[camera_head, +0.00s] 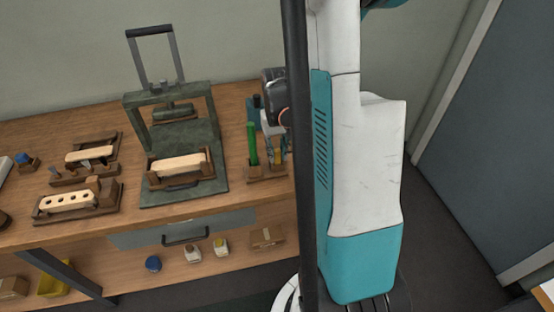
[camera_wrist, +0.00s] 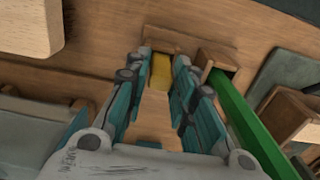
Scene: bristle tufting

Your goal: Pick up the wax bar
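The wax bar looks to be the yellow block (camera_wrist: 161,70) standing in a small wooden holder (camera_wrist: 160,44) in the wrist view. My gripper (camera_wrist: 158,78) is open, with its teal and grey fingers on either side of the yellow block. I cannot tell whether either finger touches it. In the head view my gripper (camera_head: 270,125) points down at the wooden rack (camera_head: 265,174) on the bench's right end, partly hidden by a dark post. The block's lower part is hidden in the holder.
A green bar (camera_wrist: 245,125) stands close to the right finger; it also shows in the head view (camera_head: 252,143). A green press (camera_head: 184,196) holding a wooden brush block (camera_head: 180,164) stands left of the rack. Further fixtures with wooden blocks (camera_head: 68,201) lie at the left.

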